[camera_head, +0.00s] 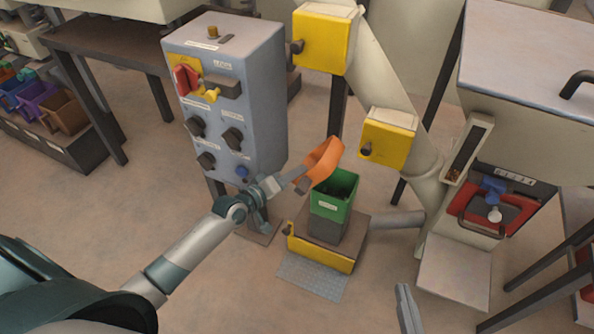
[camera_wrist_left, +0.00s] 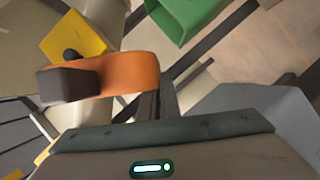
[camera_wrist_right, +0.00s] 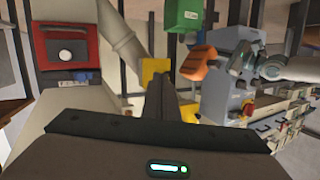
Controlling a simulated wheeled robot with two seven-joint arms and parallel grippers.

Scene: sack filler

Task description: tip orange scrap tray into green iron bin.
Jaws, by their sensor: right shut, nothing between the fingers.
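The orange scrap tray (camera_head: 322,160) is steeply tilted above the green iron bin (camera_head: 331,204), at its back left rim. My left gripper (camera_head: 297,180) is shut on the tray. In the left wrist view the tray (camera_wrist_left: 125,72) has a dark block at one end, and the bin (camera_wrist_left: 188,18) shows at the top. The tray's inside is hidden, so I cannot tell what it holds. My right gripper (camera_head: 405,300) is shut and empty, low in the head view. The right wrist view shows the tray (camera_wrist_right: 198,62) beside the bin (camera_wrist_right: 185,16).
The bin stands on a dark platform with a yellow front (camera_head: 322,252). A grey control cabinet (camera_head: 225,90) stands close to the left. A pale slanted pipe (camera_head: 385,75) with yellow boxes rises behind. A red-framed unit (camera_head: 495,212) is at right. Open floor lies at front left.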

